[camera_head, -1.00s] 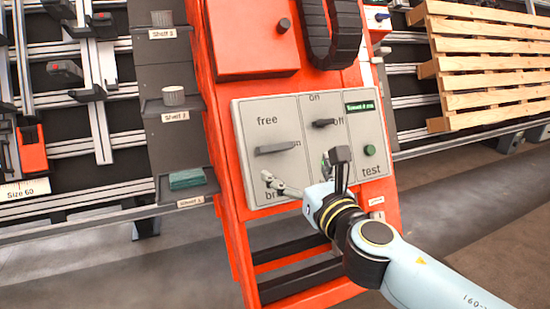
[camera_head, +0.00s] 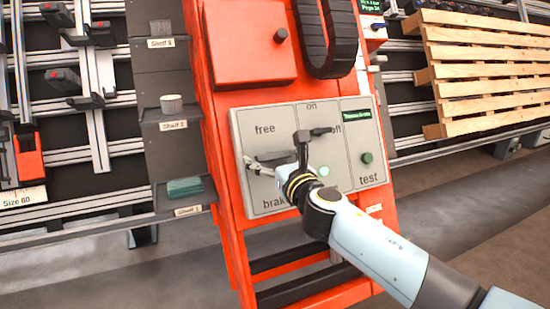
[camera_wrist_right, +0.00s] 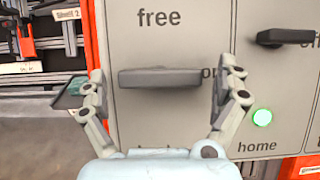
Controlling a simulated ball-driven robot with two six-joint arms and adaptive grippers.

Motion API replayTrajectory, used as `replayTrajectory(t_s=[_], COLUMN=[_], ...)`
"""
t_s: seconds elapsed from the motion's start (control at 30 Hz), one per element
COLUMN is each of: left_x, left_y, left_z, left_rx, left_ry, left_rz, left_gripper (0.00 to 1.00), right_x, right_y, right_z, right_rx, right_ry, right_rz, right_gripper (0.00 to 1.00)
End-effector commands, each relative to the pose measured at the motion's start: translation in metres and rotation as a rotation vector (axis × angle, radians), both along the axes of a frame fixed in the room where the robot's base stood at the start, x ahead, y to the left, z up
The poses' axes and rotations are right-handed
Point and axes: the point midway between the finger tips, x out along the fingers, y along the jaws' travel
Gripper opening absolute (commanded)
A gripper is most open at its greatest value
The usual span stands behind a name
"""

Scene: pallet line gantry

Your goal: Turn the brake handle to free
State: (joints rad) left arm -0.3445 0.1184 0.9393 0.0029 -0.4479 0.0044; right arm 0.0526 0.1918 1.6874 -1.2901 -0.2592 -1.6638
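The brake handle (camera_wrist_right: 160,77) is a dark grey horizontal bar on the pale control panel (camera_head: 240,180). In the right wrist view it lies level below the word "free". My right gripper (camera_wrist_right: 162,82) is open, with one finger off each end of the handle; whether either finger touches it I cannot tell. In the head view the handle (camera_head: 266,156) is partly hidden behind my right gripper (camera_head: 258,166). The word "brake" is partly covered by my arm. My left gripper is not in view.
The panel also has an on/off switch (camera_head: 322,130), a green test button (camera_head: 367,158) and a lit green home light (camera_wrist_right: 262,116). A grey shelf column (camera_head: 165,80) stands left of the orange frame (camera_head: 222,85). A wooden pallet (camera_head: 485,75) is at right.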

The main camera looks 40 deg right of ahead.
Motion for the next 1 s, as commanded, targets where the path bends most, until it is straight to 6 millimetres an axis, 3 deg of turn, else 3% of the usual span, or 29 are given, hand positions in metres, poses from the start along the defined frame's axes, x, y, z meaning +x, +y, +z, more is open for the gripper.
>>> replayTrajectory(t_s=[0.03, 0.4, 0.67, 1.0], left_x=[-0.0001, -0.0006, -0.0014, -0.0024], left_y=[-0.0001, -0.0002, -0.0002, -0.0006], left_z=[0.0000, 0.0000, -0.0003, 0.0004], left_rx=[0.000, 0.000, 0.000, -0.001], left_ry=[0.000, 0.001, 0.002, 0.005], left_rz=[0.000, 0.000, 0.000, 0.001], left_gripper=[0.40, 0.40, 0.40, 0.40], right_x=[-0.0001, -0.0003, -0.0002, 0.0003], right_y=[0.0000, 0.0001, 0.0008, 0.0020], right_z=[0.0000, -0.0001, -0.0003, 0.0001], right_rx=[0.000, 0.000, 0.028, 0.212], right_ry=[0.000, 0.000, -0.007, -0.051], right_rz=[0.000, 0.000, -0.014, -0.114], right_gripper=[0.93, 0.49, 0.48, 0.48])
